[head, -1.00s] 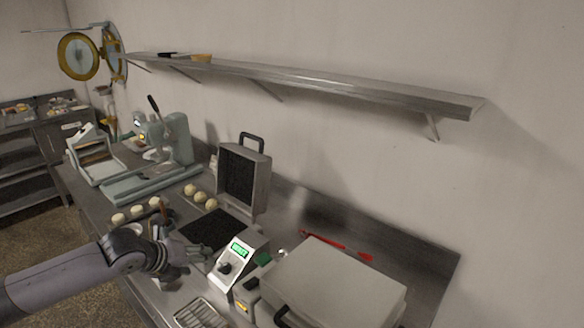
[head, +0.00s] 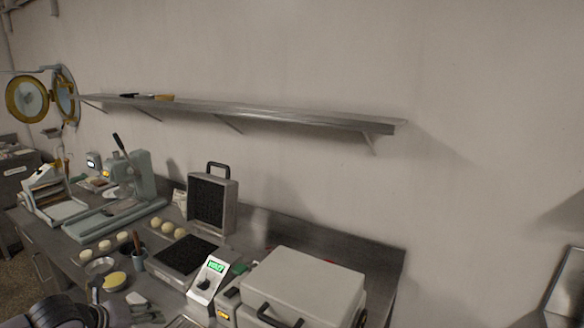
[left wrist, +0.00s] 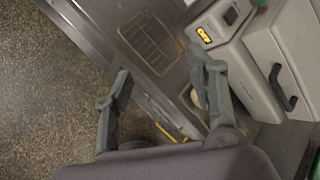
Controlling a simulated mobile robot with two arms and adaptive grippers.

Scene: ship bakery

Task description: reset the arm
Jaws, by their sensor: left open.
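My left gripper (head: 143,309) is at the lower left edge of the head view, over the front of the steel counter, and much of my arm is cut off by the frame. In the left wrist view my left gripper (left wrist: 162,80) has its two fingers wide apart with nothing held between them. Below it are the counter's front edge and the speckled floor (left wrist: 50,95). My right gripper is in neither view.
An open waffle iron (head: 209,203) and a closed one (head: 303,280) stand on the counter. Dough balls (head: 167,227), a bowl of yellow batter (head: 114,281) and a cup (head: 138,260) are nearby. A wire rack (left wrist: 151,42) lies near the counter edge. A shelf (head: 250,112) runs above.

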